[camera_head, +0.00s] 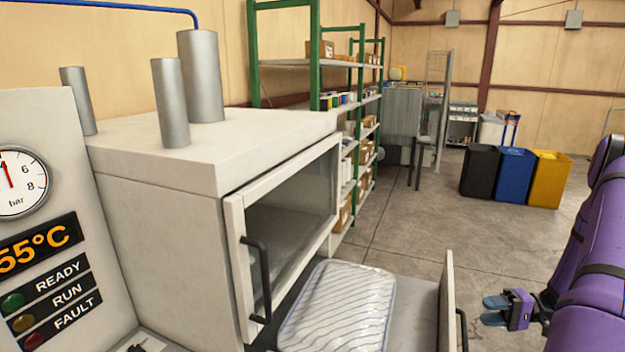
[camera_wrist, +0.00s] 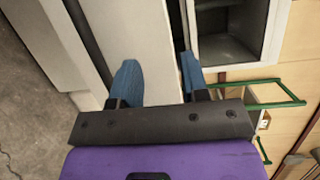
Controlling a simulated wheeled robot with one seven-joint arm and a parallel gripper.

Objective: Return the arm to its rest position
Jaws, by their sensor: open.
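My gripper (camera_head: 491,310) is open and empty at the lower right of the head view, with blue fingers on my purple arm. It is to the right of a pale upright panel (camera_head: 447,305) with a dark handle (camera_head: 461,330), and apart from it. In the wrist view the two blue fingers (camera_wrist: 158,75) are spread, with a pale surface behind the gap. A white pillow with wavy stripes (camera_head: 340,308) lies on the grey surface left of that panel, below the machine's window.
A large pale machine (camera_head: 150,230) with metal cylinders, a framed window door (camera_head: 290,220) and a dark door handle (camera_head: 258,280) fills the left. Green shelving (camera_head: 318,60) stands behind. Black, blue (camera_head: 513,174) and yellow bins stand far right. The concrete floor (camera_head: 420,225) between is clear.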

